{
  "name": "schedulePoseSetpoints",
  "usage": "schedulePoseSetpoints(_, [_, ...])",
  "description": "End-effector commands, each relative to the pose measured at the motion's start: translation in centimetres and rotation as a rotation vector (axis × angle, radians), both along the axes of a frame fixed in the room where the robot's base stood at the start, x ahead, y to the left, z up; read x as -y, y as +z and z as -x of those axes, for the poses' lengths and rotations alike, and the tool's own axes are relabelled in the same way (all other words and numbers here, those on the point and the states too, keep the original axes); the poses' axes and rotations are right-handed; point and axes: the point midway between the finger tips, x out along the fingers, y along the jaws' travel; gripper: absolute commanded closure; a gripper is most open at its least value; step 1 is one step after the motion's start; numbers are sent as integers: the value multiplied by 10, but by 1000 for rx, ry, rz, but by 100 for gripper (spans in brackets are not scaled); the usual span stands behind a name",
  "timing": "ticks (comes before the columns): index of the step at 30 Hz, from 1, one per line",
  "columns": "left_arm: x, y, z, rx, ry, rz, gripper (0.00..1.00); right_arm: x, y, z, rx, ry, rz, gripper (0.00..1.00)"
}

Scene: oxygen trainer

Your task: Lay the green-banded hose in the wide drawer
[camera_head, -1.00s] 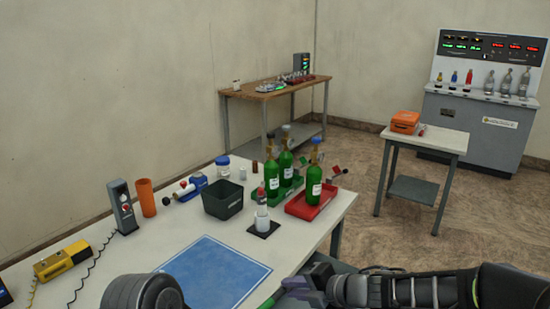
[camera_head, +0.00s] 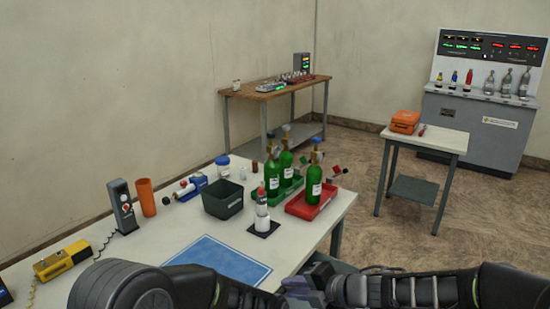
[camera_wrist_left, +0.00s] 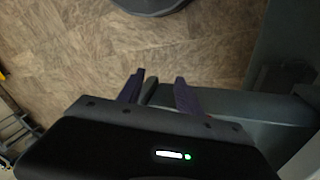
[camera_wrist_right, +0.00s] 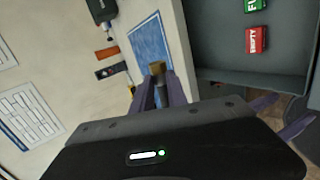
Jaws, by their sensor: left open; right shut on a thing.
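My right gripper (camera_wrist_right: 160,88) is shut on the hose (camera_wrist_right: 157,68), whose brass-coloured end shows between its fingers in the right wrist view. The rest of the hose is hidden, and I cannot see its green band now. In the head view my right gripper (camera_head: 316,278) is at the table's near edge. A grey open drawer (camera_wrist_right: 225,80) with a green and a red label inside lies to its right in the right wrist view. My left gripper (camera_wrist_left: 158,82) is open, above the floor and a dark grey ledge; I see nothing held in it.
A blue mat (camera_head: 220,258) lies on the white table (camera_head: 315,228). A yellow device (camera_head: 62,261) is at the left.

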Motion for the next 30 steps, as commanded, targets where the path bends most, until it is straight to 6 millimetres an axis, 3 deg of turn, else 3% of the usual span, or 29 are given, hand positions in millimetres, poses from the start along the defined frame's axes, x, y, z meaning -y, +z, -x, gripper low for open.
schedulePoseSetpoints(6, [-5, 43, -12, -7, -14, -10, 58, 0, 0, 0, 1, 0, -1, 100])
schedulePoseSetpoints(12, [-9, 67, -16, -16, -19, -18, 58, 0, 0, 0, 1, 0, -1, 100])
schedulePoseSetpoints(30, [-10, 70, -16, -19, -20, -20, 58, 0, 0, 0, 1, 0, -1, 100])
